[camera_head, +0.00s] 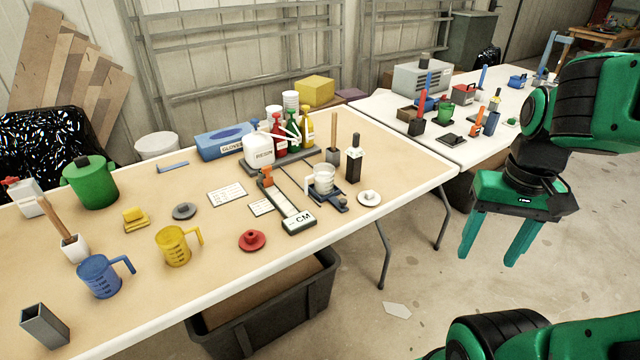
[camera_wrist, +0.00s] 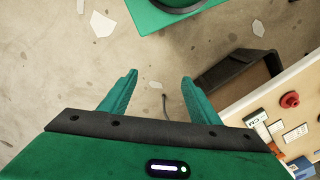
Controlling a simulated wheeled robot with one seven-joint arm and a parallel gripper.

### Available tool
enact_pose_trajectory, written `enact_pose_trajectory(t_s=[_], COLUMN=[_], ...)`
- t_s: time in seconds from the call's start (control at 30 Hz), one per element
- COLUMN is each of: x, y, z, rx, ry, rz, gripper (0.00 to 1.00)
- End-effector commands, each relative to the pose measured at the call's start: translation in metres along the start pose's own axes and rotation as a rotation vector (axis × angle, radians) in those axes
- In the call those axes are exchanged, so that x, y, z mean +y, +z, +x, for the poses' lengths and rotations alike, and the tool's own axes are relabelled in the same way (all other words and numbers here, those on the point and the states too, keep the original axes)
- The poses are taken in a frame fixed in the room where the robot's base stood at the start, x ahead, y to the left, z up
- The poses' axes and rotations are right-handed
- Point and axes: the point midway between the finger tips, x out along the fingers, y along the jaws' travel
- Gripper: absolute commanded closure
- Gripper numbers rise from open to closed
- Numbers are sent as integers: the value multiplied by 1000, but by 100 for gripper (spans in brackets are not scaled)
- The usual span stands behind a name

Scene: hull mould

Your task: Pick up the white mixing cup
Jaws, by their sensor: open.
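The white mixing cup (camera_head: 323,181) stands upright on a small dark blue scale-like base (camera_head: 340,200) near the table's right front edge, its handle to the left. A blue cup (camera_head: 99,277) and a yellow cup (camera_head: 174,247) of similar shape stand further left on the same table. My gripper (camera_head: 490,255) is open and empty, pointing down over the floor, to the right of the table and apart from the white cup. In the wrist view my gripper (camera_wrist: 158,90) shows two spread fingers with bare floor between them; I cannot make out the white cup there.
The table (camera_head: 330,240) also holds a red lid (camera_head: 252,240), a caliper-like tool (camera_head: 285,205), a black bottle (camera_head: 354,160) and a resin jug (camera_head: 258,149). A dark bin (camera_head: 270,310) is under the table. A second cluttered table (camera_head: 450,155) stands behind. Floor around my gripper is clear.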

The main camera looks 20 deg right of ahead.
Motion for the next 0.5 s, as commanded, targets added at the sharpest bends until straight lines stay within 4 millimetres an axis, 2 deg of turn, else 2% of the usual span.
enact_pose_trajectory(t_s=[0.03, 0.17, 0.27, 0.37, 0.5], x=[-1, -19, -45, -79, -132], y=[-3, -33, -67, -103, -144], z=[0, 12, 27, 45, 68], rx=[16, 68, 137, 217, 338], ry=[-2, -4, -20, -54, -127], rz=[-15, -129, -275, -432, -626], gripper=[31, 0, 0, 0, 0])
